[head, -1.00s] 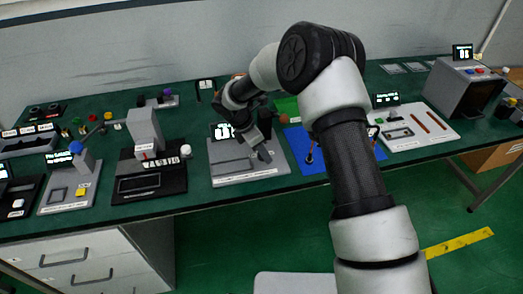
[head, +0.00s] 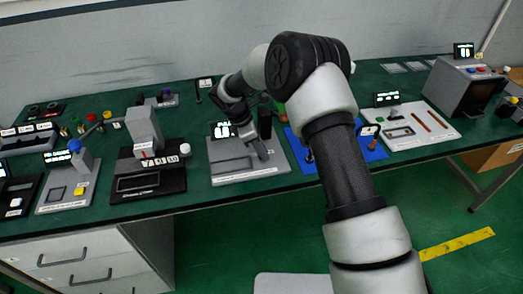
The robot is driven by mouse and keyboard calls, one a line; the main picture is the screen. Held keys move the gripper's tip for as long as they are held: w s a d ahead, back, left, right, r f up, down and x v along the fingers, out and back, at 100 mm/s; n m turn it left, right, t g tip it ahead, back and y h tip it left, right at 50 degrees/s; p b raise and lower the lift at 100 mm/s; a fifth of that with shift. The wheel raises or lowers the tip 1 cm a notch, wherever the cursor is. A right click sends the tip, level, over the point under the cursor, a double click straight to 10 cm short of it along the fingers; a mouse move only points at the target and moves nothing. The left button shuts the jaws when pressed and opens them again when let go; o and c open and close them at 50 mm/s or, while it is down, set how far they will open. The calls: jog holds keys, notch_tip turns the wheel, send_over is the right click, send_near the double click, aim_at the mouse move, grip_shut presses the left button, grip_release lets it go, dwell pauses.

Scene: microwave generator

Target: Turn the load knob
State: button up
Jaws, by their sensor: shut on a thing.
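My gripper (head: 261,154) reaches down over the right part of a grey board (head: 222,178) in the middle of the bench. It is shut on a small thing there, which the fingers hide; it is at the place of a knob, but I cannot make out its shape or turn. The board has a lit display (head: 223,130) at its back and a rectangular recess (head: 232,166) at its left. The display's figures are too small to read surely.
A blue mat (head: 372,153) lies right of the board, partly behind my arm. A black station (head: 172,184) with a grey column stands to the left. A white board (head: 437,133) and a grey box machine (head: 462,88) stand at the right.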

jog(key=m+g, duration=0.1)
jog(key=m, duration=0.1)
jog(key=m+b, duration=0.1)
jog(key=m, duration=0.1)
jog(key=shift+w+a+f+m+g, duration=0.1)
jog(key=shift+m+g, duration=0.2)
jog(key=shift+g, duration=0.1)
jog(key=m+g, duration=0.1)
jog(key=m, duration=0.3)
jog(key=shift+w+b, duration=0.1)
jog(key=shift+b, duration=0.25)
jog(key=shift+g, duration=0.3)
jog(key=o, duration=1)
jog(key=shift+o, duration=0.2)
